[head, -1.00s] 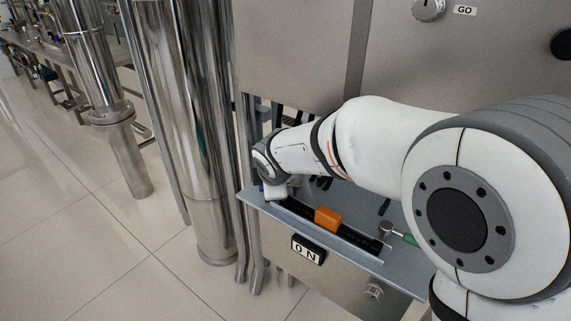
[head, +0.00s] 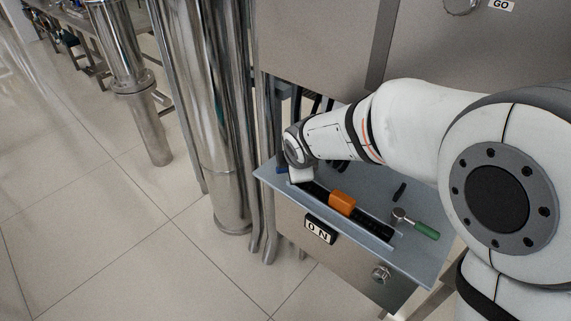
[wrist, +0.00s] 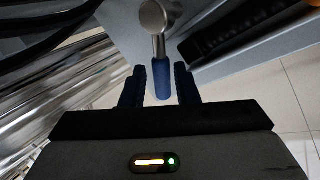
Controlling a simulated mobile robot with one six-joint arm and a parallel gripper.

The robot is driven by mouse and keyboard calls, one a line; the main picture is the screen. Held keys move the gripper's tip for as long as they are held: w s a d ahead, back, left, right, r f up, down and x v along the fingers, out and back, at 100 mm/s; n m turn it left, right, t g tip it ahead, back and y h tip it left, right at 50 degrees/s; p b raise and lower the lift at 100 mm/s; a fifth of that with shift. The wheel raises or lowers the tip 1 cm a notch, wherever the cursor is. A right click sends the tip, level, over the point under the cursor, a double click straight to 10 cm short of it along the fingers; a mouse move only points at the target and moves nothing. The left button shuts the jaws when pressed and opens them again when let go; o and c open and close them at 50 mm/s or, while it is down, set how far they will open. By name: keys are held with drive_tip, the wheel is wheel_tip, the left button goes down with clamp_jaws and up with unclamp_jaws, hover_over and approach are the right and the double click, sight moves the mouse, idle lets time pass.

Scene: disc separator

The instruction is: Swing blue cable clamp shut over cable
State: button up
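The blue clamp (wrist: 162,78) shows in the wrist view as a blue handle with a round metal head pointing away from me. My gripper (wrist: 159,72) is open, with a dark finger on each side of the blue handle and a visible gap on both sides. I cannot tell whether the handle is at fingertip depth. In the head view my wrist is over the left end of the grey shelf (head: 420,275), where only a speck of blue (head: 282,170) shows. Black cables (wrist: 40,38) curve at the upper left of the wrist view; which one belongs to the clamp is unclear.
An ON label (head: 318,231) is on the front. Steel pipes (head: 215,120) stand close on the left.

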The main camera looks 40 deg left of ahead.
drive_tip(key=shift+o, duration=1)
drive_tip(key=shift+s+a, duration=0.2)
drive_tip(key=shift+s, duration=0.05)
drive_tip(key=p+v, duration=0.1)
drive_tip(key=v, duration=0.6)
drive_tip(key=shift+d+r, duration=0.2)
drive_tip(key=shift+r, duration=0.1)
drive_tip(key=shift+s, duration=0.1)
